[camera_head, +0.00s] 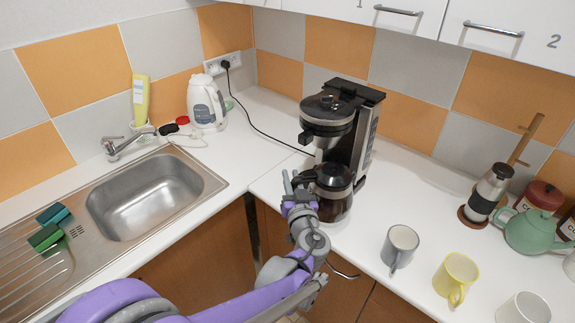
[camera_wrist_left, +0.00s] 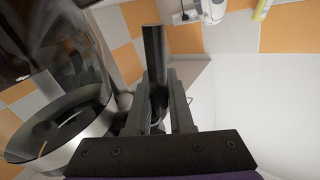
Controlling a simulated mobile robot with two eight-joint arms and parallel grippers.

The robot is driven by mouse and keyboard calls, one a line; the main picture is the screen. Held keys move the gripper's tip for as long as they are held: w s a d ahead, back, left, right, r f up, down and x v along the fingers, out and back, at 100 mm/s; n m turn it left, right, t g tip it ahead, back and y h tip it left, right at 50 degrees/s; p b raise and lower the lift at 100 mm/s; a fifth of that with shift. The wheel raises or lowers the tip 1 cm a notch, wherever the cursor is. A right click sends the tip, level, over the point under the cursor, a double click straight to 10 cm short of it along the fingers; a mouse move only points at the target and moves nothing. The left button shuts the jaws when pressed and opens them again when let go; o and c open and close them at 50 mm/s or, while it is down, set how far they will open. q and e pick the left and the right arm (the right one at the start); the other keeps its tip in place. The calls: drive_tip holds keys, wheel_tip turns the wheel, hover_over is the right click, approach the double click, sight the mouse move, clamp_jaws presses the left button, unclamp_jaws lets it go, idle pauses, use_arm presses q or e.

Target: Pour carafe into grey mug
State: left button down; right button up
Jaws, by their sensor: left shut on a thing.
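The glass carafe (camera_head: 335,204) has a black lid and dark contents. It stands upright at the front of the coffee machine (camera_head: 340,117). My left gripper (camera_head: 298,186) is at its left side, shut on the black carafe handle. In the left wrist view the handle (camera_wrist_left: 153,45) stands between the fingers of my gripper (camera_wrist_left: 158,95), with the carafe glass (camera_wrist_left: 85,60) on the left. The grey mug (camera_head: 401,242) stands upright on the counter, right of the carafe and apart from it. My right gripper is not in view.
A yellow mug (camera_head: 456,275) and a white mug (camera_head: 524,309) stand right of the grey mug. A grinder (camera_head: 487,192) and green teapot (camera_head: 530,230) are farther right. A sink (camera_head: 150,195) and white kettle (camera_head: 206,103) are left. Counter between carafe and grey mug is clear.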

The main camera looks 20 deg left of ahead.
use_arm(q)
drive_tip(key=s+d+f+b, duration=0.3)
drive_tip(key=s+d, duration=0.1)
drive_tip(key=s, duration=0.3)
drive_tip(key=s+d+f+b, duration=0.3)
drive_tip(key=s, duration=0.4)
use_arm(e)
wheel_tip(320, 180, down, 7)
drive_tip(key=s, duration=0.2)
use_arm(q)
drive_tip(key=w+d+r+m+p, duration=0.4)
drive_tip(key=w+d+r+m, duration=0.3)
drive_tip(key=d+r+m, duration=0.3)
drive_tip(key=shift+d+r+m, duration=0.3)
drive_tip(key=shift+r, duration=1.2)
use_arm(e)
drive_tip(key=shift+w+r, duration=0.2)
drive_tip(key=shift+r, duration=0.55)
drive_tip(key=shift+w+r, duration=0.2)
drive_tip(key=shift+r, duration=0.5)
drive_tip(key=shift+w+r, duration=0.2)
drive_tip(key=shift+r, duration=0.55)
use_arm(q)
drive_tip(key=shift+w+d+r, duration=0.1)
drive_tip(key=shift+d+r, duration=0.1)
